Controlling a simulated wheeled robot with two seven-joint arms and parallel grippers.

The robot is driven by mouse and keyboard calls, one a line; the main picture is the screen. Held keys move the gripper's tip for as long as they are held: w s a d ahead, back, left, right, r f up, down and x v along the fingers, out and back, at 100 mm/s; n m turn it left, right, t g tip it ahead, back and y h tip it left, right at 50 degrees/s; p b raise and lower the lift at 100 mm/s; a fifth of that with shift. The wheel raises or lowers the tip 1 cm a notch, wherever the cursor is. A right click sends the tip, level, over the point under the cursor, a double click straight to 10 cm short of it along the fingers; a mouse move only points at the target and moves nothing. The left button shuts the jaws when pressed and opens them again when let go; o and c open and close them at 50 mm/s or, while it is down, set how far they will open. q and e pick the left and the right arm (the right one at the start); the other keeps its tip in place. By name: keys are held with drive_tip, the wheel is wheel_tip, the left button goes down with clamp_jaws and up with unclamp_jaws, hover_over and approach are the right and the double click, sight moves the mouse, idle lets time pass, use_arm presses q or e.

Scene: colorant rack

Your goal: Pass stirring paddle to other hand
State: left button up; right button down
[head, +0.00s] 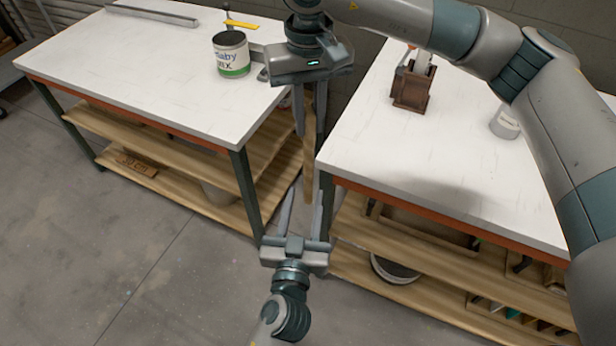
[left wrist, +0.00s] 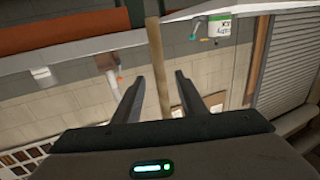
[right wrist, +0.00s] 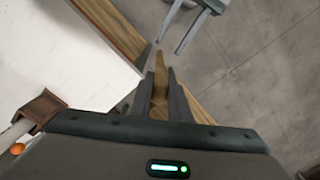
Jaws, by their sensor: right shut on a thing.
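The stirring paddle (head: 308,170) is a long wooden stick, hanging roughly upright in the head view. My right gripper (head: 310,138) is above and shut on its upper part; in the right wrist view the paddle (right wrist: 159,85) runs out between the fingers. My left gripper (head: 307,190) is below, pointing up, with its fingers apart. The paddle's lower end appears between or just in front of these fingers. In the left wrist view the paddle (left wrist: 158,70) stands between the open fingers, apart from both. The paddle's upper end is hidden by my right gripper.
A labelled can (head: 232,58) stands on the left white table (head: 150,75). A brown wooden holder (head: 411,88) and a grey-white container (head: 504,122) stand on the right table (head: 440,150). Both grippers are at the gap between the tables; open floor (head: 120,260) lies in front.

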sight(308, 182)
use_arm(q)
drive_tip(key=shift+w+d, duration=0.2)
drive_tip(key=shift+w, duration=0.9)
drive_tip(key=shift+w+d, duration=0.25)
drive_tip(key=shift+w, duration=0.85)
drive_tip(key=shift+w+d, duration=0.2)
drive_tip(key=shift+w, duration=0.9)
clamp_jaws()
use_arm(e)
drive_tip(key=c, duration=1.6)
unclamp_jaws()
drive_tip(key=shift+o, duration=0.2)
drive_tip(key=shift+r, duration=0.1)
wheel_tip(308, 182, up, 12)
drive_tip(key=shift+f, duration=0.1)
